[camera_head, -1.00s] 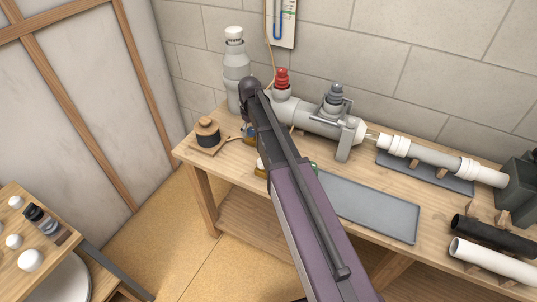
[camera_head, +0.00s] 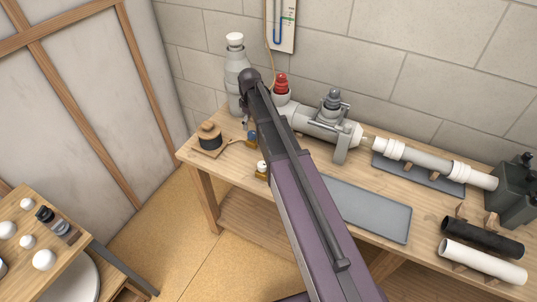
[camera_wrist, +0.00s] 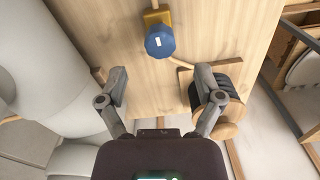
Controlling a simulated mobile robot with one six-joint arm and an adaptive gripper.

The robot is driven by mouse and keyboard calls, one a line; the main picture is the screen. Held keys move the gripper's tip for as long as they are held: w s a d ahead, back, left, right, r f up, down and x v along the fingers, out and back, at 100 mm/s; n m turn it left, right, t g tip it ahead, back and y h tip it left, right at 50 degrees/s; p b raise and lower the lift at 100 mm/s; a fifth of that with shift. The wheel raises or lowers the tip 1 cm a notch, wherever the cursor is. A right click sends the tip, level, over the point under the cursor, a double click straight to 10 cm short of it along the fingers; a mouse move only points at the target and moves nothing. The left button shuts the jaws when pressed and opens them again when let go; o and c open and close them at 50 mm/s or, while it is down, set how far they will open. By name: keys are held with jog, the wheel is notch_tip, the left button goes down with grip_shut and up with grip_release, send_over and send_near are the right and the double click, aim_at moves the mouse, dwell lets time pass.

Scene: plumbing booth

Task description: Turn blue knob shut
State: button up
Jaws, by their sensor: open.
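The blue knob (camera_wrist: 160,42) sits on a yellow-brown base (camera_wrist: 157,17) on the wooden bench, with a white mark on its face. In the head view the blue knob (camera_head: 251,135) shows small, just left of my arm. My gripper (camera_wrist: 162,80) is open and empty in the wrist view. Its two fingers are spread left and right, and the knob appears beyond the gap between the fingertips, apart from them. In the head view my arm hides the gripper.
A dark spool (camera_head: 209,135) stands on a wooden plate close to the knob; it also shows behind the right finger in the wrist view (camera_wrist: 226,83). A grey pipe assembly with a red knob (camera_head: 281,83) lies behind. A grey tray (camera_head: 370,207) is to the right.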

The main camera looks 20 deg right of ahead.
aim_at(252, 133)
jog(key=shift+r+p, duration=3.95)
jog(key=shift+r, duration=0.3)
jog(key=s+f+m+b, duration=0.2)
jog(key=s+m, duration=0.1)
jog(key=s, duration=0.8)
jog(key=s+f+m+b, duration=0.2)
jog(key=s+m, duration=0.2)
jog(key=s, duration=0.7)
jog(key=shift+s+f+m+b, duration=0.3)
jog(key=shift+s, duration=0.1)
